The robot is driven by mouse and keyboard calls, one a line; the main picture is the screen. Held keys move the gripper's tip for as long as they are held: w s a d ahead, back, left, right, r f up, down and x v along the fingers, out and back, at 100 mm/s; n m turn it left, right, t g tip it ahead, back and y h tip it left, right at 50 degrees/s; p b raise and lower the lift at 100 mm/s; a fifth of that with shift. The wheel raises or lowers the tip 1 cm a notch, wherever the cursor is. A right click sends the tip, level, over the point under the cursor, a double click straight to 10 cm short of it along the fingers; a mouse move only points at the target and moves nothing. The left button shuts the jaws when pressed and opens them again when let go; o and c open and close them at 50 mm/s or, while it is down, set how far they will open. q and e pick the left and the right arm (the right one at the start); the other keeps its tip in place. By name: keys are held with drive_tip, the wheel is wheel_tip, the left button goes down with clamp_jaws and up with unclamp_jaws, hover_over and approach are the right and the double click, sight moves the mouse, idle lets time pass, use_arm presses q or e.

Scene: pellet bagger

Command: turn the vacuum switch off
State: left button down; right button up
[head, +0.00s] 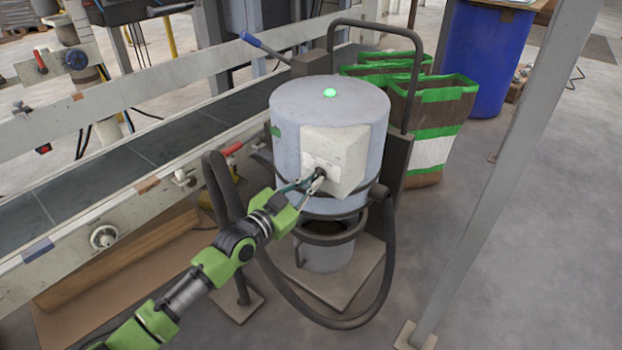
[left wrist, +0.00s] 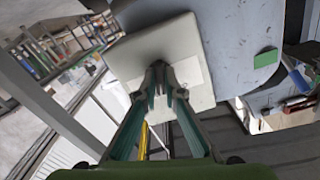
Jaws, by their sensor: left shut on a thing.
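The vacuum (head: 287,150) is a grey-blue drum standing upright on a base plate, with a green light (head: 330,92) lit on its lid. A white switch box (head: 348,150) is mounted on the drum's front. The dark switch knob (head: 321,172) sits on the box's face. My left gripper (head: 318,177) is at the box face, its fingers closed on the knob. In the left wrist view the fingers (left wrist: 159,82) meet in front of the white box (left wrist: 185,50) and hide most of the knob. My right gripper is not in view.
A black hose (head: 268,270) loops in front of the drum. A conveyor (head: 130,165) with a white side rail runs along the left. Brown and green bags (head: 432,120) and a blue barrel (head: 487,55) stand behind. A grey post (head: 510,170) rises at right, with clear floor around it.

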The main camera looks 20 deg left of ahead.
use_arm(q)
drive_tip(key=n+p, duration=0.1)
drive_tip(key=n, duration=0.2)
drive_tip(key=shift+n, duration=0.4)
drive_tip(key=n+p, duration=0.1)
drive_tip(key=n, duration=0.2)
drive_tip(key=shift+n, duration=1.5)
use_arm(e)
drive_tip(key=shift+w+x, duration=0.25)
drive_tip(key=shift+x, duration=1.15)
use_arm(q)
drive_tip(key=shift+d, duration=0.1)
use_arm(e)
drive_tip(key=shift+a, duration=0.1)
use_arm(q)
drive_tip(key=c, duration=2.1)
unclamp_jaws()
drive_tip(key=shift+c, duration=0.2)
drive_tip(key=v, duration=1.2)
